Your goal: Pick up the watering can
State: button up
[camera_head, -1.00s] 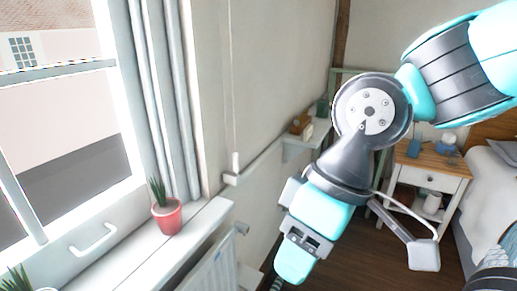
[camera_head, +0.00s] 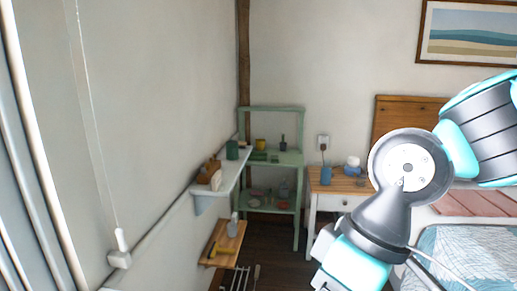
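No watering can can be made out for certain. A dark green container (camera_head: 232,149) stands at the far end of the white wall shelf (camera_head: 226,180); it is too small to tell whether it is a watering can. A small yellow thing (camera_head: 261,144) stands on the green shelf stand (camera_head: 297,209) in the corner, with several small green things near it. My arm comes in from the right and runs down out of the bottom edge. My gripper is outside the view.
A wooden-topped nightstand (camera_head: 337,184) holds a blue bottle (camera_head: 326,175). The bed (camera_head: 465,250) is at the right. A low wooden shelf (camera_head: 223,244) is on the left wall. Dark floor shows between the wall and nightstand.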

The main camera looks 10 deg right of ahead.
aim_at(232, 146)
jog(key=z, duration=0.4)
jog(key=i, duration=0.55)
jog(key=z, duration=0.35)
